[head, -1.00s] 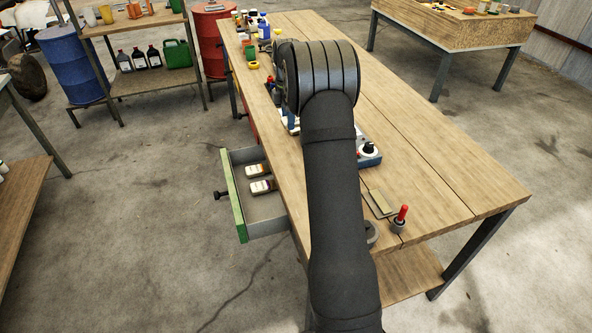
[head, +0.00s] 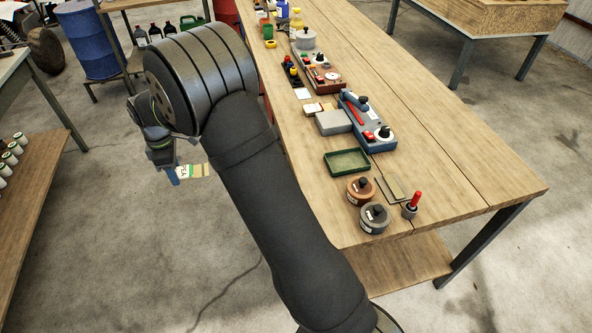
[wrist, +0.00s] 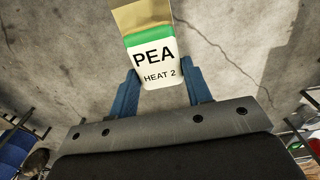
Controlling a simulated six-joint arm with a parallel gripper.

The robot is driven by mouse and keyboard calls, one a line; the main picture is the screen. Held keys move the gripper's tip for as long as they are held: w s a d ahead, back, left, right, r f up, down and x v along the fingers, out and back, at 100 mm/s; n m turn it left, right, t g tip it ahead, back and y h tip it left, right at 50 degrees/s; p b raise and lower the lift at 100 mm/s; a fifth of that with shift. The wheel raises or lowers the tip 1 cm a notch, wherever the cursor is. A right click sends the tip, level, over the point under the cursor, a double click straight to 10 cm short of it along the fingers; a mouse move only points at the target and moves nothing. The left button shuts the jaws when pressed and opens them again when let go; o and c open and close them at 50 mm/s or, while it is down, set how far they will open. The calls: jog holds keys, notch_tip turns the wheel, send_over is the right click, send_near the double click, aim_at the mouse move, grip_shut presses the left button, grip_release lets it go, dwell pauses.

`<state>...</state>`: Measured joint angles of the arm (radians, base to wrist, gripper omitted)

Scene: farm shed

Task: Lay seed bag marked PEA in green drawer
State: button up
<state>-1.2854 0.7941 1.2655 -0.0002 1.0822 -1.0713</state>
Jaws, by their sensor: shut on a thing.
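The seed bag marked PEA (wrist: 152,55) is held between the blue fingers of my gripper (wrist: 160,82) in the wrist view. It is white with a green band and a tan end, and also reads HEAT 2. In the head view, my gripper (head: 172,173) is at the left, out over the floor beside the bench, and the bag (head: 198,170) sticks out to its right.
The wooden bench (head: 440,150) carries a green tray (head: 346,162), a grey box (head: 333,122), a blue device (head: 372,125), two round pots and a red-handled tool (head: 411,206). A shelf with white containers (head: 12,150) stands at the far left. Bare floor lies between.

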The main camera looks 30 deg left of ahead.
aim_at(190, 171)
jog(key=shift+s+d+f, duration=0.1)
jog(key=shift+s, duration=0.3)
jog(key=shift+w+d+f, duration=0.15)
jog(key=shift+d+f, duration=0.05)
jog(key=w+d+t+h, duration=0.1)
jog(key=w+d+f, duration=0.1)
jog(key=w+d+t+h, duration=0.1)
jog(key=shift+f+t+h, duration=0.3)
jog(key=shift+f, duration=0.05)
jog(key=w+d, duration=1.1)
jog(key=shift+w+d+r, duration=0.1)
jog(key=shift+w+d, duration=0.1)
jog(key=shift+w, duration=0.05)
jog(key=x, duration=1.1)
jog(key=shift+s+a, duration=0.15)
jog(key=shift+s, duration=0.05)
jog(key=shift+w, duration=0.25)
jog(key=shift+w+d+r+g+y, duration=0.1)
jog(key=shift+w+d+g+y, duration=0.1)
jog(key=shift+g+y, duration=0.4)
jog(key=shift+w+d+g+y, duration=0.1)
jog(key=shift+d+g+y, duration=0.1)
jog(key=shift+g+y, duration=0.4)
jog(key=shift+f, duration=0.8)
